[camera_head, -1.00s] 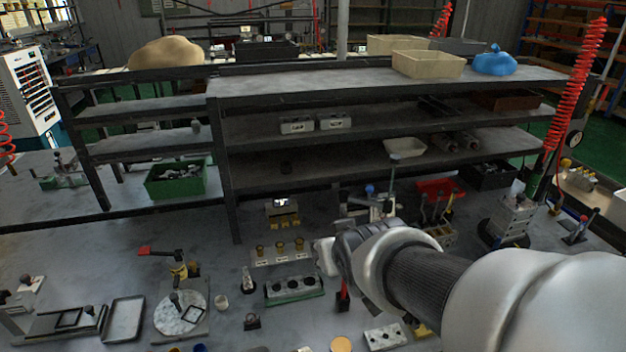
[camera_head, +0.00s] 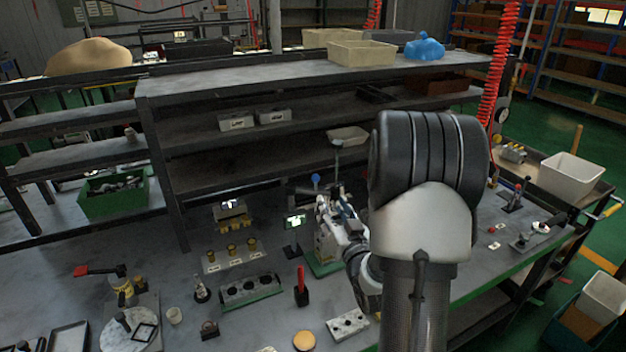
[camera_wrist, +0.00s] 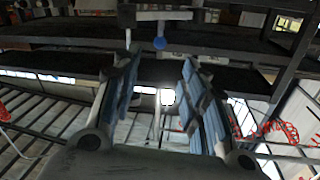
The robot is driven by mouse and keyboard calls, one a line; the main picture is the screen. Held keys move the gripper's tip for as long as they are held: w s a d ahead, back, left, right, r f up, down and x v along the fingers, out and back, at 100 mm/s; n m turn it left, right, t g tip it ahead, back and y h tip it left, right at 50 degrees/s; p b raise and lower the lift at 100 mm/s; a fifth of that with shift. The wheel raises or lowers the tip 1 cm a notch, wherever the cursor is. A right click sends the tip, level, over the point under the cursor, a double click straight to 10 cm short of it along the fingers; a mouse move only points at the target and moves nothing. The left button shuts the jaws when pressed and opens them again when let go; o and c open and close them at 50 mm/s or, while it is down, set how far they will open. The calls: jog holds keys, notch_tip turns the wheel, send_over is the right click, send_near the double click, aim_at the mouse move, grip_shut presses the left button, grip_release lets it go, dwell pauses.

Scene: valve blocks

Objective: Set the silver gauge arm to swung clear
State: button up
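My gripper (camera_head: 338,212) is at the right middle of the bench in the head view, beside a grey block on a green base (camera_head: 325,266). In the wrist view my gripper (camera_wrist: 158,80) is open, with its two blue-padded fingers apart and nothing held between them. A blue ball knob (camera_head: 315,178) stands behind it on a thin post; the knob also shows beyond the fingertips in the wrist view (camera_wrist: 159,43). A pale bar (camera_wrist: 158,15) crosses above the knob. I cannot tell for sure which part is the silver gauge arm; my arm hides some of this area.
A small lit display (camera_head: 295,222) stands just left of my gripper. A red-handled lever (camera_head: 301,284), a block with round holes (camera_head: 251,289) and brass knobs (camera_head: 232,250) are farther left. The dark shelf unit (camera_head: 163,180) rises behind the bench.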

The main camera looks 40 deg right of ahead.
aim_at(317, 181)
jog(key=b+x, duration=0.1)
jog(key=x, duration=1.4)
jog(key=shift+b, duration=0.3)
jog(key=shift+c, duration=0.2)
grip_shut()
